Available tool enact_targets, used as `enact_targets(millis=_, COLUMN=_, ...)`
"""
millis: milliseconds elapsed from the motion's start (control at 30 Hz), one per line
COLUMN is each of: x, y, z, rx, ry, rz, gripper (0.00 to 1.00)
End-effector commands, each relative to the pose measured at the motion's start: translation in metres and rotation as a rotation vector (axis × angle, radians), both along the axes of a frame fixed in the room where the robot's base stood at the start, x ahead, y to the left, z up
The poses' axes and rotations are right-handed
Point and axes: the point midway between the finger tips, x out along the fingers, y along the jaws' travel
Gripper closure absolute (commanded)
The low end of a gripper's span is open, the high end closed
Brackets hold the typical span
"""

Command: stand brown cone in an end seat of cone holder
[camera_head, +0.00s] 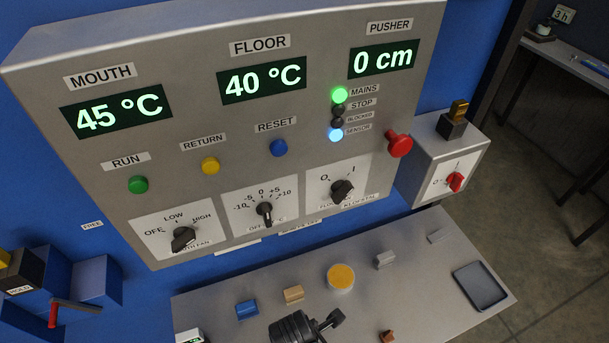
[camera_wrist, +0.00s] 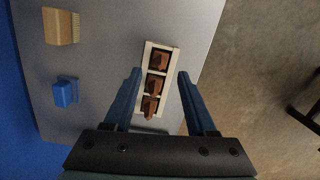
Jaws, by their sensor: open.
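The cone holder (camera_wrist: 148,52) is a narrow cream strip on the grey bench, seen in the wrist view. Three brown pieces stand in a row along it: one at the far end (camera_wrist: 160,60), one in the middle (camera_wrist: 156,84) and one at the near end (camera_wrist: 150,106). The near one looks more pointed; I cannot tell whether it is fully seated. My gripper (camera_wrist: 159,73) is open and empty, with one blue finger on each side of the row. In the head view only one brown piece (camera_head: 388,337) shows at the bottom edge; the holder is mostly out of frame.
A tan brush-like block (camera_wrist: 61,26) and a blue block (camera_wrist: 66,92) lie left of the holder. A yellow-topped round tub (camera_head: 341,278), a grey block (camera_head: 385,260) and a dark tray (camera_head: 480,286) are farther along the bench. A control panel (camera_head: 225,120) rises behind. The bench edge is close on the right.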

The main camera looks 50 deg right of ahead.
Motion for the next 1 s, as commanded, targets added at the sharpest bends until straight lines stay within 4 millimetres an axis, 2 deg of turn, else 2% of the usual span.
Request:
enact_targets(millis=33, x=0.001, y=0.001, z=0.011, rx=-0.002, ry=-0.004, rz=0.001, gripper=0.43)
enact_targets(millis=200, x=0.003, y=0.005, z=0.041, rx=-0.001, ry=-0.003, rz=0.001, gripper=0.43)
enact_targets(millis=400, x=0.003, y=0.007, z=0.061, rx=0.001, ry=-0.001, rz=0.001, gripper=0.43)
enact_targets(millis=1000, x=0.003, y=0.008, z=0.064, rx=0.001, ry=0.001, rz=0.001, gripper=0.43)
